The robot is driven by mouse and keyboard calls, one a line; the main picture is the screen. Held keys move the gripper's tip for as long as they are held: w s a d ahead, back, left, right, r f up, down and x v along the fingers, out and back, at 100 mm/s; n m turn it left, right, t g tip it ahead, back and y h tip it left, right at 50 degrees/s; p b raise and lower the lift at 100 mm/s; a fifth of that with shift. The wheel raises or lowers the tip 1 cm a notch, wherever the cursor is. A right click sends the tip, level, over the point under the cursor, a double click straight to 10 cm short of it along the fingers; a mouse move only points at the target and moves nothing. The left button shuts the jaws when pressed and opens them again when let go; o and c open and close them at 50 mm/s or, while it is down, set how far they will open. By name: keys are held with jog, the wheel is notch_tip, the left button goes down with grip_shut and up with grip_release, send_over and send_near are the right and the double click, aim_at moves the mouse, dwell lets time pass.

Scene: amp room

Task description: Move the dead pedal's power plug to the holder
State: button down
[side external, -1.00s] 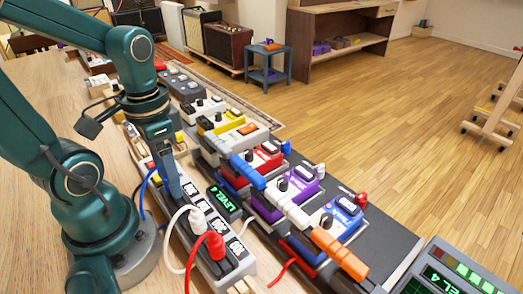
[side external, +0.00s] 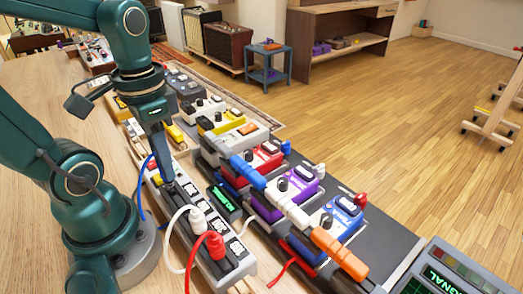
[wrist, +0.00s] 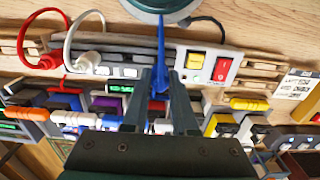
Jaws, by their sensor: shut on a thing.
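My gripper (wrist: 164,80) is shut on the blue power plug (wrist: 161,97), whose blue cable (wrist: 161,40) runs between the fingers in the wrist view. In the side view my gripper (side external: 167,176) is at the far part of the white power strip (side external: 212,262); the fingers hide the plug there. A white plug (side external: 196,219) and a red plug (side external: 214,245) stand in the strip's near sockets. I cannot tell which wooden piece is the holder; wooden slats (wrist: 262,68) lie beside the strip.
Colourful pedals (side external: 290,190) stand in a row on a dark board right of the strip. A small green-lit display (side external: 224,203) sits between them. A larger screen unit (side external: 445,280) is at the lower right. Loose red and white cables lie near the strip's front.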

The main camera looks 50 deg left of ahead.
notch_tip(320, 180, up, 7)
jog(key=shift+f, duration=0.2)
jog(key=shift+w+a+r, duration=0.1)
jog(key=shift+w+r, duration=0.1)
jog(key=shift+r, duration=0.1)
jog(key=w+d+r+m, duration=0.2)
jog(key=w+d+m, duration=0.5)
jog(key=d+m, duration=0.35)
jog(key=s+d+f+m, duration=0.2)
jog(key=s+d+m, duration=0.2)
jog(key=d, duration=0.2)
jog(key=s+d+f+m, duration=0.1)
jog(key=s+d+m, duration=0.3)
jog(key=d, duration=0.3)
jog(key=shift+n, duration=0.25)
jog(key=shift+w+f, duration=0.15)
jog(key=shift+f, duration=1.6)
jog(key=shift+w+f, duration=0.15)
jog(key=shift+f, duration=1.6)
jog(key=shift+f, duration=1)
